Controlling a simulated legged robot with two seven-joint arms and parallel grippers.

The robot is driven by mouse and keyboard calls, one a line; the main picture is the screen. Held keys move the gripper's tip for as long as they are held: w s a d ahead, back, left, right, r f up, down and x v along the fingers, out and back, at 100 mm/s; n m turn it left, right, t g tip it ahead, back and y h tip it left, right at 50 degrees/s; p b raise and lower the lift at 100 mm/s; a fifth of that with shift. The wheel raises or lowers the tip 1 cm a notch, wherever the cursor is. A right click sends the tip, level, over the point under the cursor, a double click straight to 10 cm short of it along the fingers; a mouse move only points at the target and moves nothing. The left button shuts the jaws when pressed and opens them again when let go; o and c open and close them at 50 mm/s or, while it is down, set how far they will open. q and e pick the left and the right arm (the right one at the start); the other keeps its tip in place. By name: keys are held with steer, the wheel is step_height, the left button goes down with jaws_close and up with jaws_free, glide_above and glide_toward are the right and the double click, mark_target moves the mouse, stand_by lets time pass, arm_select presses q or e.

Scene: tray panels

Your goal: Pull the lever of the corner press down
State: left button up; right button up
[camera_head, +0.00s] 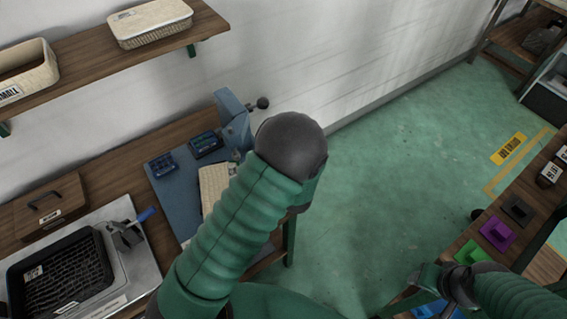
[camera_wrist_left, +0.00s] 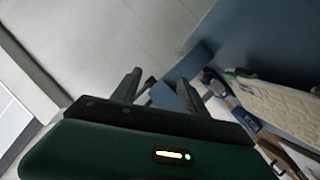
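The blue corner press (camera_head: 234,122) stands at the far right end of the wooden bench against the wall. Its lever ends in a black knob (camera_head: 263,103) that sticks out to the right, at about the top of the press. My left arm covers part of the bench in front of it, and my left gripper is hidden in the head view. In the left wrist view my left gripper (camera_wrist_left: 158,88) has its two dark fingers apart. A blue part shows just beyond the fingers; a small dark shape between them is unclear. My right gripper (camera_head: 432,280) is low at the right, away from the press.
A black tray (camera_head: 60,274) and a wooden lidded box (camera_head: 50,207) are at left. A wall shelf (camera_head: 110,62) hangs above. A side table (camera_head: 470,226) holds coloured pieces.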

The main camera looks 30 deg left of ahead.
arm_select(q)
steer(key=r+p+v, duration=0.1)
steer(key=p+v, duration=0.4)
steer(key=v, duration=0.9)
steer(key=shift+a+r, duration=0.2)
steer(key=shift+r, duration=0.15)
steer(key=shift+w, duration=0.2)
